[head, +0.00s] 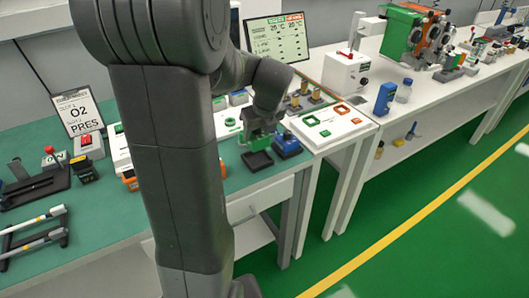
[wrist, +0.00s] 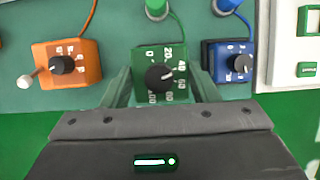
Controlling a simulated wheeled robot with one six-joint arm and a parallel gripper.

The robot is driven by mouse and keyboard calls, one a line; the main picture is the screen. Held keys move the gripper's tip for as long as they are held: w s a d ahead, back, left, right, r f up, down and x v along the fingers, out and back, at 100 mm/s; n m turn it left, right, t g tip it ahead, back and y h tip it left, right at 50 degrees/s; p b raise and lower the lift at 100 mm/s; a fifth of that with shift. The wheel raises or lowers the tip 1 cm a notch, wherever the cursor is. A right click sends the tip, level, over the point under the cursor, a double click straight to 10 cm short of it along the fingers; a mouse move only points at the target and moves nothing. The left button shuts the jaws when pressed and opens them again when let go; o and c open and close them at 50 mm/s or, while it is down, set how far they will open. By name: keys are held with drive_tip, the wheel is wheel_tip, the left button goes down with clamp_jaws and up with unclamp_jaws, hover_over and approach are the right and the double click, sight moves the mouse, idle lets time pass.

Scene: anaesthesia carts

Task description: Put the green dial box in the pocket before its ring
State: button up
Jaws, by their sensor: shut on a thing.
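The green dial box (wrist: 149,56) has a black knob and white numbers. It sits between the two fingers of my gripper (wrist: 161,88) in the wrist view, one finger along each side. In the head view my gripper (head: 257,134) is over the bench near its front edge, with a little of the green box (head: 247,135) showing. A dark square pocket (head: 257,161) lies in front of and below it, and looks empty. A green round fitting (wrist: 157,8) stands behind the box in the wrist view; whether it is the ring is unclear. The box's underside is hidden.
A blue dial box (wrist: 229,62) stands close on the right, an orange dial box (wrist: 68,64) on the left with a gap. A white panel (head: 332,124) with green and orange frames lies right. The bench front edge is near.

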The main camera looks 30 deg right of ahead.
sight(258, 148)
drive_tip(key=shift+f, duration=3.2)
drive_tip(key=shift+f+b, duration=0.15)
drive_tip(key=shift+b, duration=0.15)
drive_tip(key=o, duration=1.5)
drive_tip(key=p+v, duration=0.1)
drive_tip(key=v, duration=1.1)
